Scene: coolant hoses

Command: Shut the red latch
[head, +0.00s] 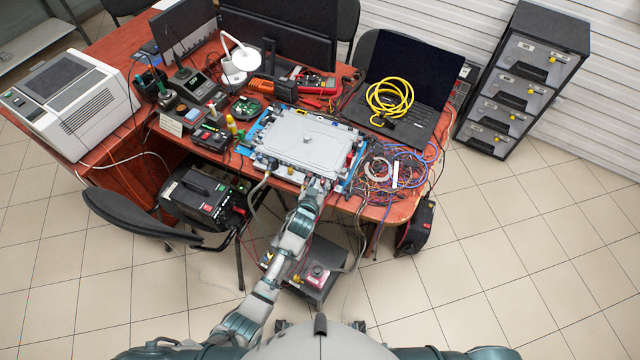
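A grey box-like unit with a flat pale lid (312,138) lies on a blue mat at the front of the red desk. Small fittings and hose ends line its edges. A tiny red spot shows at its right edge, but I cannot tell whether it is the red latch or how it is set. My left gripper (314,186) is at the unit's front edge, right of its middle. Its fingers are too small and partly hidden to show whether they are open, shut or touching. My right gripper is out of view.
A tangle of wires (392,172) lies right of the unit, with a laptop (410,85) carrying a yellow cable coil (389,97) behind it. Tools and a green circuit board (246,107) crowd the left. A black chair (140,218) stands at left front.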

